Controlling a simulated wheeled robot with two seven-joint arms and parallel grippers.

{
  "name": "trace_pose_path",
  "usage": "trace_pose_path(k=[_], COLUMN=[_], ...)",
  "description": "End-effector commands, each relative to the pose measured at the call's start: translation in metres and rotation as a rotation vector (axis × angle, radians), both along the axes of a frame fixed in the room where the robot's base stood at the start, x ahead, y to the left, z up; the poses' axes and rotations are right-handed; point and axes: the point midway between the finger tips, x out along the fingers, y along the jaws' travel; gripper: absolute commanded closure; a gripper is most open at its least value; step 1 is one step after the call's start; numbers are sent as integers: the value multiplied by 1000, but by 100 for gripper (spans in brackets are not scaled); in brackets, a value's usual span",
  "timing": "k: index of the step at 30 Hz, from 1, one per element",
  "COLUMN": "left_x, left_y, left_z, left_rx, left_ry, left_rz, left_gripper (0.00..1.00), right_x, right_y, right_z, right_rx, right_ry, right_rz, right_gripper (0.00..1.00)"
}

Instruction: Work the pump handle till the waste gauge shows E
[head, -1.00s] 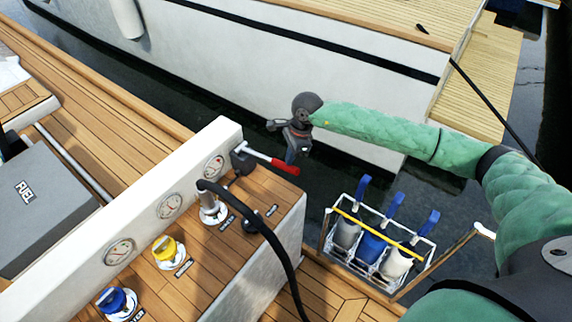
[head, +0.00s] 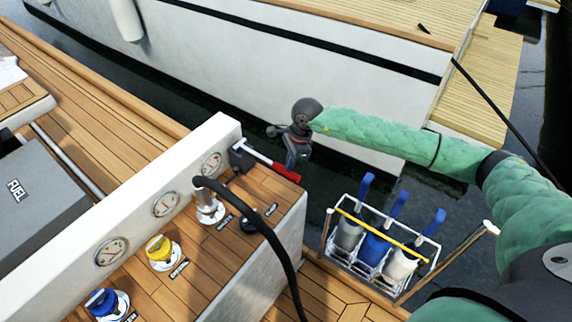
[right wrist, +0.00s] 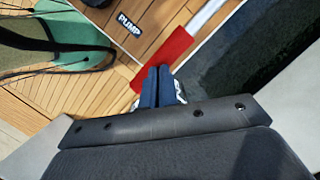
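The pump handle, a metal lever with a red grip (head: 287,172), sticks out to the right from a dark pivot (head: 241,157) at the end of the white panel. My right gripper (head: 291,166) is at the outer end of the grip. In the right wrist view its blue fingers (right wrist: 159,84) are together, their tips against or just over the red grip (right wrist: 166,58); I see no grip between them. Three round gauges sit on the panel: near the pump (head: 211,164), middle (head: 166,204) and front (head: 111,251). Their letters are too small to read. My left gripper is out of view.
A black hose (head: 265,228) runs from a deck fitting (head: 208,207) across the teak top. Yellow (head: 159,247) and blue (head: 103,301) caps stand nearer. A white rack (head: 337,262) of bottles hangs at right. Dark water separates another hull (head: 240,70).

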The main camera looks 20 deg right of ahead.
Motion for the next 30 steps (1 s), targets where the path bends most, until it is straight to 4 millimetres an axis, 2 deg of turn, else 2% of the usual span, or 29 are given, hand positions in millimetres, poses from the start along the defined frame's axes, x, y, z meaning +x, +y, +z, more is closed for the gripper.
trace_pose_path(k=[11,20,30], left_x=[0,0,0], left_y=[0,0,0], left_z=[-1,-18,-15], left_rx=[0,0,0], left_ry=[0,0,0], left_rz=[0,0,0], left_gripper=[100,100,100], right_x=[0,1,1], right_y=[-2,-30,-30], right_z=[0,9,13], right_rx=[0,-1,0], right_ry=[0,1,0], right_rz=[0,-1,0], right_gripper=[100,100,100])
